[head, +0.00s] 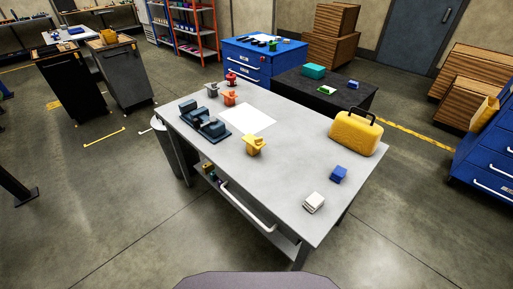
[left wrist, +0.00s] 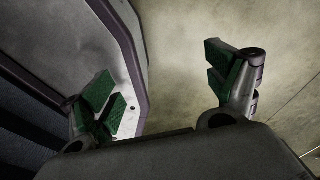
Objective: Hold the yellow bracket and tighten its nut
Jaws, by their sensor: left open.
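In the head view a yellow bracket (head: 254,144) stands on the grey table (head: 285,185), near the middle of its left half. Its nut is too small to make out. Neither of my grippers shows in the head view. In the left wrist view my left gripper (left wrist: 168,85) is open, with its green finger pads wide apart and nothing between them. It faces a bare floor and a part of my own body, away from the bracket.
Beside the bracket are a dark blue fixture (head: 205,122), a white sheet (head: 248,119), an orange bracket (head: 229,98), a grey one (head: 211,89) and a red one (head: 231,79). A yellow case (head: 355,133), a blue block (head: 338,174) and a white block (head: 313,202) stand right. The table's front middle is clear.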

